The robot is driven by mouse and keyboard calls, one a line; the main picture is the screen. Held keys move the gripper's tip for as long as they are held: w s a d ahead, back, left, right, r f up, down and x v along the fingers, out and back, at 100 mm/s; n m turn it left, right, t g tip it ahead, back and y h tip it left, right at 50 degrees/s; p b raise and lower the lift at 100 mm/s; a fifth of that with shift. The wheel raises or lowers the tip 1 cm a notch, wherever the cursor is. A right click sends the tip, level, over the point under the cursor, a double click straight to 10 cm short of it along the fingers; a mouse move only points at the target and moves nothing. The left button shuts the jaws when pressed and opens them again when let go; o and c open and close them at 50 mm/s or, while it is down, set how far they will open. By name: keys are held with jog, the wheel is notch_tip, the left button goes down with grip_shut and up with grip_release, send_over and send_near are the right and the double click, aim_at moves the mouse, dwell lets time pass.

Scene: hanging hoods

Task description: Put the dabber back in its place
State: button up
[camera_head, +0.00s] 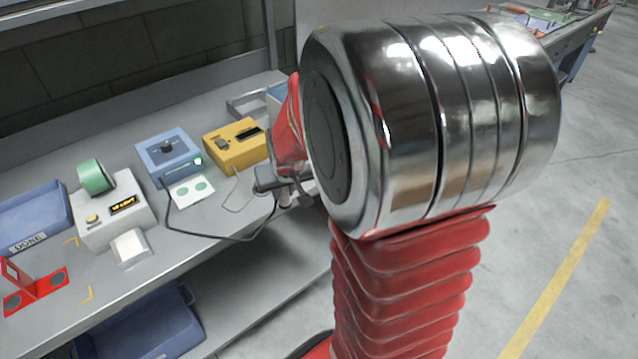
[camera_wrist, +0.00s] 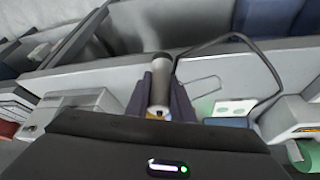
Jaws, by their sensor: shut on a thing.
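In the wrist view my gripper (camera_wrist: 161,88) is shut on the dabber (camera_wrist: 159,84), a grey cylinder with a dark end, which stands up between the two dark fingers. In the head view my gripper (camera_head: 284,187) is over the bench's front edge, partly hidden by my arm, and the dabber cannot be made out clearly. A black cable (camera_head: 215,236) loops from the blue box (camera_head: 168,158) with a green light toward my gripper. A thin bent wire piece (camera_head: 238,196) is on the bench left of my gripper; it also shows in the wrist view (camera_wrist: 201,86).
A white card with green dots (camera_head: 192,191) lies before the blue box. A yellow box (camera_head: 236,143) stands behind my gripper. Further left are a white device (camera_head: 112,218), a green roll (camera_head: 95,176), a red holder (camera_head: 38,284) and a blue tray (camera_head: 32,217).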

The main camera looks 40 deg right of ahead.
jog(key=w+a+n, duration=0.1)
jog(key=w+a, duration=0.2)
jog(key=a, duration=0.2)
jog(key=w+a+f+n+y, duration=0.1)
jog(key=w+a, duration=0.2)
jog(key=a, duration=0.3)
jog(key=w+a+f+n, duration=0.1)
jog(key=w+a, duration=0.1)
jog(key=a, duration=0.4)
jog(key=shift+w+n+y, duration=0.4)
jog(key=shift+d, duration=0.1)
